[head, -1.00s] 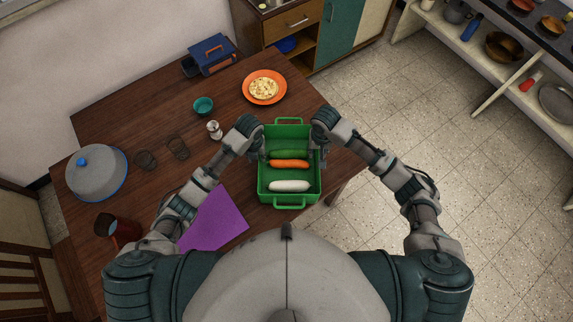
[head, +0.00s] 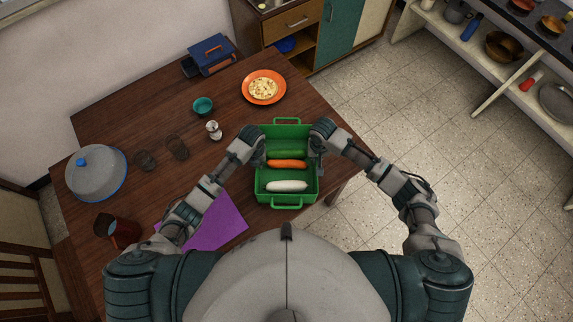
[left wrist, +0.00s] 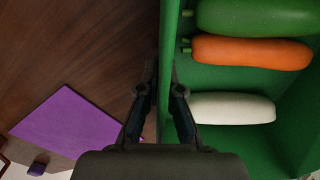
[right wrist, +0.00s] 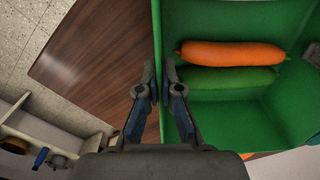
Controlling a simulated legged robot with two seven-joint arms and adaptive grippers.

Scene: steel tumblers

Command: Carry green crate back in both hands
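The green crate (head: 265,184) stands on the table, close to its right edge. It holds a green cucumber (head: 287,153), an orange carrot (head: 288,163) and a white radish (head: 287,186). My left gripper (left wrist: 161,66) is shut on the crate's left wall, one finger inside and one outside. My right gripper (right wrist: 159,66) is shut on the crate's right wall in the same way. In the head view the fingertips are mostly hidden by my wrists. The crate looks level, and I cannot see a gap under it.
A purple mat (head: 218,222) lies left of the crate, under my left forearm. A salt shaker (head: 214,130), a teal bowl (head: 203,106) and an orange plate (head: 264,87) stand beyond it. Glasses (head: 178,148) and a lidded pot (head: 96,172) are further left. Open floor lies right.

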